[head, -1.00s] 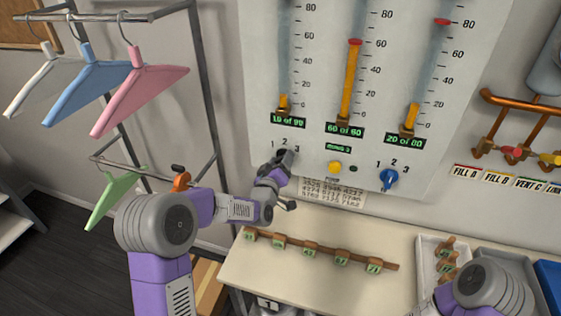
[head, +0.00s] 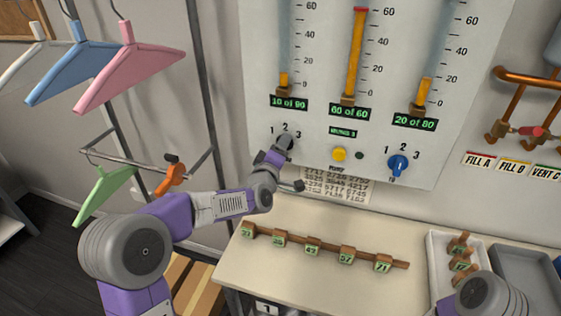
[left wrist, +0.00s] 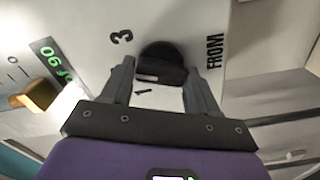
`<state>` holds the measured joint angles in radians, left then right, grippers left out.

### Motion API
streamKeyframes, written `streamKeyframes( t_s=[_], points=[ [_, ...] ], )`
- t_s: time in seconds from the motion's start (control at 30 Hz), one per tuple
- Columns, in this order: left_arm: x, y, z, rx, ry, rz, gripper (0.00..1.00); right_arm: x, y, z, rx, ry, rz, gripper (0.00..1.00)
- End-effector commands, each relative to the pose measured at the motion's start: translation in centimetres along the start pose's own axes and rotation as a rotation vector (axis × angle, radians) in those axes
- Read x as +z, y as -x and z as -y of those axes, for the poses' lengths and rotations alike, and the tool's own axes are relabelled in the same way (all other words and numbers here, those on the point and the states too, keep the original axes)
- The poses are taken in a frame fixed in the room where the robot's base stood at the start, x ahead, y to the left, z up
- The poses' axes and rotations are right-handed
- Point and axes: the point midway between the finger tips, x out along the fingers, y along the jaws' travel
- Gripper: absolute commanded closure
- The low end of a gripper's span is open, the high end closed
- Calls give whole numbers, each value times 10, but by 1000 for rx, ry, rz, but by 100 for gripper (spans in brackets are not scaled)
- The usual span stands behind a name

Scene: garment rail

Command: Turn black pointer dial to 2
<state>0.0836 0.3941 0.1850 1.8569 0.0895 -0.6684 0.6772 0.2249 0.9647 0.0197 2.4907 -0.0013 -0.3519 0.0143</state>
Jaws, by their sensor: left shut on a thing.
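The black pointer dial (head: 284,142) sits at the lower left of the white gauge panel (head: 320,145), under the numerals 1, 2 and 3. My left gripper (head: 276,154) is at the dial with its jaws shut on it, and partly covers it. In the left wrist view the dark dial (left wrist: 162,62) lies between the two fingers (left wrist: 160,85). A 3 shows on one side of it and the word FROM on the other. I cannot tell which numeral the pointer faces. My right gripper is out of view; only part of that arm shows at lower right.
A blue dial (head: 397,165) and a yellow button (head: 339,154) are to the right on the panel. A table with a rack of numbered tags (head: 312,250) lies below. Hangers (head: 130,65) hang at left. A white tray (head: 437,262) stands at right.

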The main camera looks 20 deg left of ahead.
Motion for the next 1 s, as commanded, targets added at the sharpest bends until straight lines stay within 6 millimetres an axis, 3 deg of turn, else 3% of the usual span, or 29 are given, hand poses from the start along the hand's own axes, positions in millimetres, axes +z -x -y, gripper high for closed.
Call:
streamKeyframes(
  t_s=[0.03,0.1,0.4,1.0],
  points=[
    [2,0,5,5,40,-3,71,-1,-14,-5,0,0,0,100],
    [1,0,5,4,99,-3,71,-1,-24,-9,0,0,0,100],
    [0,0,3,2,297,-2,71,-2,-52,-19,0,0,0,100],
    [-1,0,0,1,405,-1,71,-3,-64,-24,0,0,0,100]
  ],
)
